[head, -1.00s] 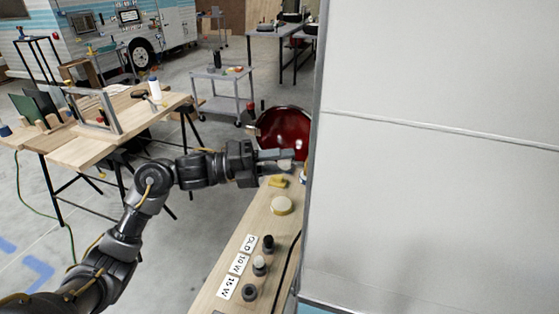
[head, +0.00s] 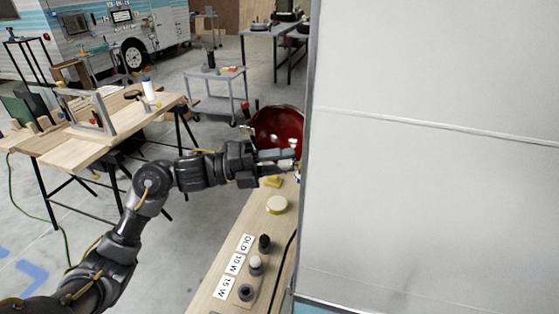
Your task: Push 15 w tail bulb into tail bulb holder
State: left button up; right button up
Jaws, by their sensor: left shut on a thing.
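My left gripper (head: 283,160) reaches in from the left, above the far end of a narrow wooden bench. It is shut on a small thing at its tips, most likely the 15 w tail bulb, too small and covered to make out. A red round tail lamp (head: 277,128) stands just behind the fingers at the edge of the white panel. The tail bulb holder cannot be told apart there; the fingers and panel edge hide that part. I cannot tell whether the bulb touches a holder. My right gripper is not in view.
A large white panel (head: 430,180) blocks the right side. A wooden worktable (head: 85,148) stands at left.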

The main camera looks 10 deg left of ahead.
pick_arm(q)
jog(key=shift+d, duration=0.45)
dwell(0.3)
jog(key=o, duration=1)
jog(key=shift+o, duration=0.2)
jog(key=shift+s+a+f, duration=0.1)
jog(key=shift+a+f, duration=0.05)
jog(key=shift+a, duration=0.2)
jog(key=r+b+v, duration=0.1)
jog(key=b+v, duration=0.3)
jog(key=v, duration=0.6)
jog(key=shift+f, duration=0.4)
jog(key=shift+s+a, duration=0.15)
